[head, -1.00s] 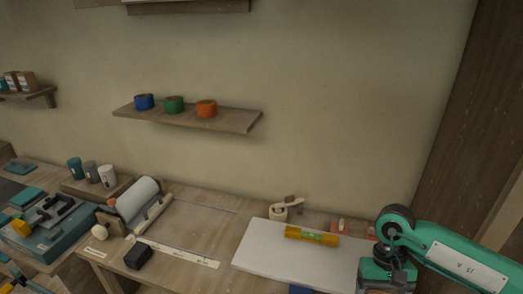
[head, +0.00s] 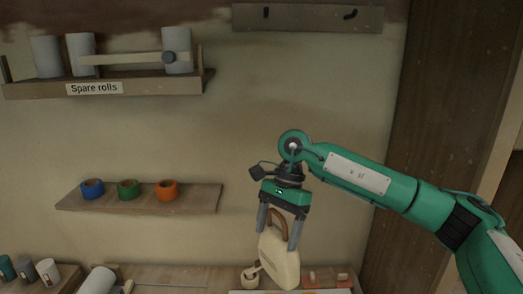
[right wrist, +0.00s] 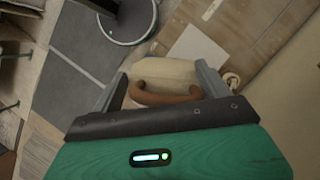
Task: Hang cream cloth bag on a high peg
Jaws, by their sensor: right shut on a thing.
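The cream cloth bag (head: 279,263) hangs upright below my right gripper (head: 280,232), with its brown handle between the fingers. The gripper is shut on the bag and holds it in the air in front of the wall, above the bench. In the right wrist view the cream bag (right wrist: 165,70) and its brown handle show between the two fingers. A wooden peg board (head: 308,17) is high on the wall, with two dark pegs, a left peg (head: 266,12) and a right peg (head: 350,14). Both pegs look empty. My left gripper is not in view.
A shelf (head: 105,88) labelled "Spare rolls" is at the upper left. A lower shelf (head: 205,198) holds blue, green and orange tape rolls. A dark wooden post (head: 425,100) stands at the right. The wall below the peg board is clear.

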